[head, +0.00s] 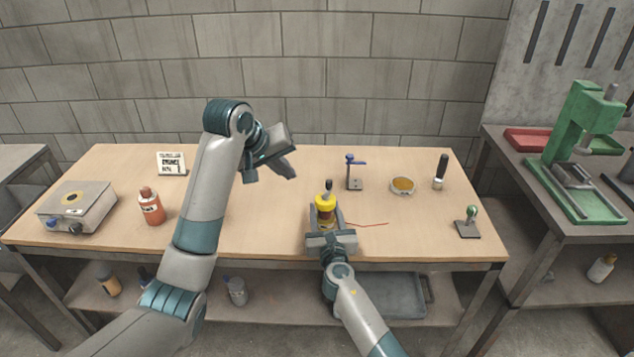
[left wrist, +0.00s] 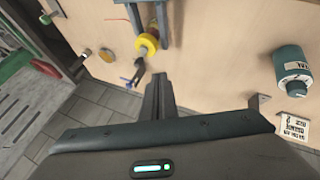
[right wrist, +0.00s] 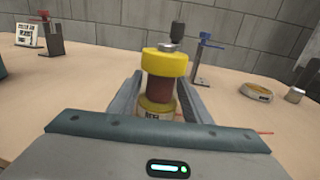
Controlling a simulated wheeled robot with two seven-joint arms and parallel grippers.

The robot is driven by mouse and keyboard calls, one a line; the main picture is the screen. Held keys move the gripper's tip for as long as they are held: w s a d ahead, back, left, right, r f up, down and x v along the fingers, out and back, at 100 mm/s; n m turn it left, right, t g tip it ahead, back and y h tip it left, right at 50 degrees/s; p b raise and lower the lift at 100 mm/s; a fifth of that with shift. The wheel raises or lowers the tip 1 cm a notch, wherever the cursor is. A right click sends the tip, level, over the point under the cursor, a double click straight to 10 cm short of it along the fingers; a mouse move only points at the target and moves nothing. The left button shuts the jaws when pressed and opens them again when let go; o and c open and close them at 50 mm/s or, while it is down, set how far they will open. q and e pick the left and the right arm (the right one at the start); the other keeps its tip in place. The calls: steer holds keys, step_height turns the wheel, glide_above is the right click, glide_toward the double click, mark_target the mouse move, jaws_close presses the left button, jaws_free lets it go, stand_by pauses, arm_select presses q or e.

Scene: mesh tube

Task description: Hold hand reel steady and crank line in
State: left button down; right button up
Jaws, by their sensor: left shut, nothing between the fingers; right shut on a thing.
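The hand reel (head: 325,207) has yellow flanges and a dark crank knob (head: 328,185) on top. It stands upright near the table's front edge. A thin red line (head: 368,224) lies on the table to its right. My right gripper (head: 328,233) is shut on the reel; in the right wrist view its fingers stand either side of the reel's red-brown core (right wrist: 160,90) and lower part. My left gripper (head: 288,170) is shut and empty, raised above the table, left of and apart from the reel. The reel (left wrist: 148,45) also shows beyond its fingers in the left wrist view.
A blue-handled stand (head: 354,175) stands behind the reel to the right. A dish (head: 402,187), a dark-handled tool (head: 440,172) and a green-knobbed lever (head: 467,222) are farther right. A red bottle (head: 151,207), a hot plate (head: 77,208) and a card (head: 171,164) are left.

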mark_target(330, 181)
arm_select(q)
steer(key=shift+f, duration=0.1)
steer(key=shift+w+d+f, duration=1.05)
steer(key=shift+d+f, duration=0.15)
steer(key=shift+f, duration=0.1)
steer(key=shift+w+d+f, duration=1.1)
steer(key=shift+d+f, duration=0.05)
steer(key=shift+f, duration=0.2)
steer(key=shift+w+d+f, duration=1.05)
steer(key=shift+d+f, duration=0.15)
steer(key=shift+f, duration=0.1)
steer(key=shift+w+m+g+h, duration=0.2)
steer(key=shift+m+g+h, duration=0.25)
steer(key=shift+m, duration=0.55)
steer(key=m, duration=0.1)
steer(key=m+g+h, duration=0.1)
steer(key=shift+w+d+m, duration=0.15)
steer(key=shift+w+m, duration=0.1)
steer(key=shift+m, duration=0.05)
steer(key=m+g, duration=0.1)
steer(key=m+h, duration=0.1)
steer(key=m, duration=0.1)
steer(key=m+g, duration=0.1)
steer(key=shift+w+d+g, duration=0.3)
steer(key=shift+d+g, duration=0.05)
steer(key=shift+d, duration=0.05)
steer(key=shift+d+m+h, duration=0.25)
steer(key=shift+m, duration=0.15)
steer(key=shift+w+d, duration=0.1)
steer(key=shift+d, duration=0.4)
